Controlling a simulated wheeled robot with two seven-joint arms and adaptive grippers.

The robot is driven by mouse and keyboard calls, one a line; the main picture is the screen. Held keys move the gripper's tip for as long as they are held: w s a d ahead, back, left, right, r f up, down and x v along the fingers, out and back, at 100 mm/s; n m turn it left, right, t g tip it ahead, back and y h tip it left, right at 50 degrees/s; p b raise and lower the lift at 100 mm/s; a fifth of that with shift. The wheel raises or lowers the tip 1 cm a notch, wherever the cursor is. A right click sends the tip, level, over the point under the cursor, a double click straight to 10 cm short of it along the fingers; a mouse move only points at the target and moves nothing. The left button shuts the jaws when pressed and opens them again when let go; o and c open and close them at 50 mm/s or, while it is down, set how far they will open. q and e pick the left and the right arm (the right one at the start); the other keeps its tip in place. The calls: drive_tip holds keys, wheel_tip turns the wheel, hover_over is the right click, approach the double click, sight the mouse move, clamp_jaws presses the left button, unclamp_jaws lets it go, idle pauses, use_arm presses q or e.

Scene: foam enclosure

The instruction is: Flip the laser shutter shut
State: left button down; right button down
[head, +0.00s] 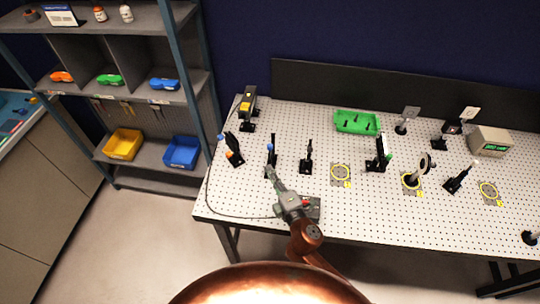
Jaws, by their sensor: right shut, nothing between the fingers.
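A black and yellow box that looks like the laser (247,106) stands at the back left of the perforated white table (330,225). In front of it are a black post with a blue tip and an orange part (233,152), and a slim black post with a blue top (270,154). I cannot tell for sure which of these is the shutter. My right gripper (269,173) is shut and empty, its tip at the foot of the slim blue-topped post. Whether they touch is unclear. My left gripper is out of view.
Another black mount (307,156) stands right of the gripper. Several optics, a green tray (357,122) and a display box (490,142) fill the right. Shelving (190,95) stands left.

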sight(270, 150)
drive_tip(key=w, duration=0.7)
drive_tip(key=shift+w, duration=0.15)
drive_tip(key=w, duration=0.4)
drive_tip(key=shift+w+d, duration=0.35)
drive_tip(key=shift+w, duration=0.05)
